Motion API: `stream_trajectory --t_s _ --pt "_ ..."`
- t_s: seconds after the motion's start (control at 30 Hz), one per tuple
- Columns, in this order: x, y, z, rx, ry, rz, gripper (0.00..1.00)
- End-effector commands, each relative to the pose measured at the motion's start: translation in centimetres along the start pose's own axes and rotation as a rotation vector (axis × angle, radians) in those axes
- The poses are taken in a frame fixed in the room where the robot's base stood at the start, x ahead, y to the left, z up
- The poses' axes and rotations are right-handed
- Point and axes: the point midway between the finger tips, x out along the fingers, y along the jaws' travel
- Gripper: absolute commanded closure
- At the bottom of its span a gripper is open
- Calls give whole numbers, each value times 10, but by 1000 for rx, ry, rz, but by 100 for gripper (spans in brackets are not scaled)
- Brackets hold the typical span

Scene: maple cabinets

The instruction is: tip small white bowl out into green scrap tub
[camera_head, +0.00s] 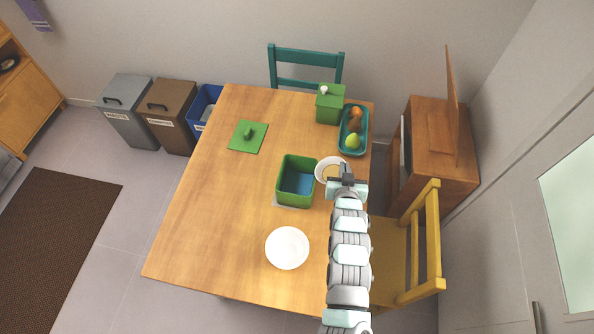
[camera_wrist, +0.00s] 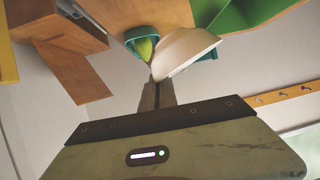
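The small white bowl (camera_head: 322,170) is at the right side of the green scrap tub (camera_head: 284,192), near the table's right edge; something tan shows inside it. My gripper (camera_head: 343,180) is at the bowl's right rim. In the wrist view the bowl (camera_wrist: 187,50) looks tilted, with its rim between the closed-up fingers of my gripper (camera_wrist: 153,88). The tub stands open and upright, with something blue inside. Part of the tub also shows in the wrist view (camera_wrist: 245,14). The bowl's near side is partly hidden by my gripper in the head view.
A larger white bowl or plate (camera_head: 287,248) lies toward the table's front. A yellow chair (camera_head: 388,262) stands right. The table's left is clear.

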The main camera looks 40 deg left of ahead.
Motion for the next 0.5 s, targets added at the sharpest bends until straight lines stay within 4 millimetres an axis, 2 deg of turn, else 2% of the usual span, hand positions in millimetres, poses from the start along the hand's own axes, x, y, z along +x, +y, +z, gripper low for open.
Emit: stream_trajectory --t_s 0.5 --pt "-4 -11 -9 -63 2 29 100"
